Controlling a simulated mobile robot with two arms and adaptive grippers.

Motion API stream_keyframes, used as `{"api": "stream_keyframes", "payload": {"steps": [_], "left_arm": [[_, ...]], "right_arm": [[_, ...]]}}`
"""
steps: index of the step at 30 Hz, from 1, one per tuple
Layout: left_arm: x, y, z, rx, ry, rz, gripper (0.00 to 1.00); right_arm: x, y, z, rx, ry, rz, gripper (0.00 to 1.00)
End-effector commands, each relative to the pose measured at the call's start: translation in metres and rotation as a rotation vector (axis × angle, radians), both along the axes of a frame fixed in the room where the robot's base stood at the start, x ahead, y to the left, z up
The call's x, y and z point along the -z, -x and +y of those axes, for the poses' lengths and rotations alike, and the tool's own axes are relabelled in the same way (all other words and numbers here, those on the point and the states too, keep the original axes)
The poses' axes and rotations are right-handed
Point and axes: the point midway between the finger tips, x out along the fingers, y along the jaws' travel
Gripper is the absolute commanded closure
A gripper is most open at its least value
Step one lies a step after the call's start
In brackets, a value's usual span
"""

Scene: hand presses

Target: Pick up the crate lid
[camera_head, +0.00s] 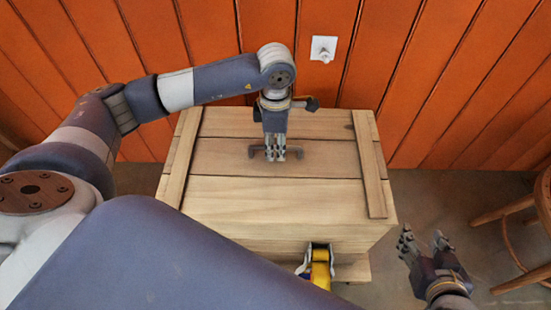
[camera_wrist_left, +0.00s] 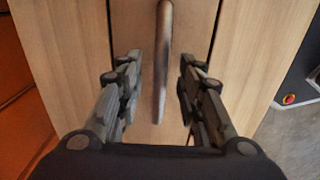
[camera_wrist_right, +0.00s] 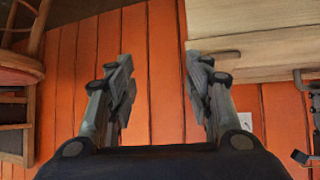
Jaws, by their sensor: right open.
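The wooden crate lid (camera_head: 270,192) lies flat on the crate (camera_head: 300,230) in the head view, with a batten along each side. A dark bar handle (camera_head: 340,152) runs across its top; it shows as a long rod in the left wrist view (camera_wrist_left: 163,45). My left gripper (camera_head: 275,155) points down over the handle. Its fingers (camera_wrist_left: 160,90) are apart on either side of the rod, with a gap on both sides. My right gripper (camera_head: 423,243) is open and empty to the right of the crate; its spread fingers also show in the right wrist view (camera_wrist_right: 158,78).
A yellow and blue object in a grey bracket (camera_head: 320,265) is at the crate's front. A wooden stool (camera_head: 520,225) stands at the far right. An orange plank wall (camera_head: 440,80) with a white fixture (camera_head: 323,48) is behind the crate.

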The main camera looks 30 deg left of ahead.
Motion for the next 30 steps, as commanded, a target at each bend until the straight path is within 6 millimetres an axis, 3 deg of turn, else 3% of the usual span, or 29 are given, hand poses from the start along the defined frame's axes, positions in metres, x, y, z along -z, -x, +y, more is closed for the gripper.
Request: {"api": "stream_keyframes", "payload": {"steps": [4,13,18,30], "left_arm": [[0.015,0.000,0.000,-0.001,-0.001,0.000,0.66],[0.017,0.000,0.000,-0.001,0.000,0.000,0.66],[0.017,0.000,0.000,-0.001,0.000,0.000,1.00],[0.013,-0.002,0.000,-0.001,0.002,-0.007,1.00]], "right_arm": [[-0.011,-0.012,0.005,-0.006,-0.018,-0.078,0.53],[-0.015,-0.015,0.006,-0.007,-0.023,-0.099,0.53],[-0.015,-0.015,0.006,-0.007,-0.023,-0.098,0.53],[-0.015,-0.015,0.006,-0.006,-0.022,-0.098,0.53]]}}
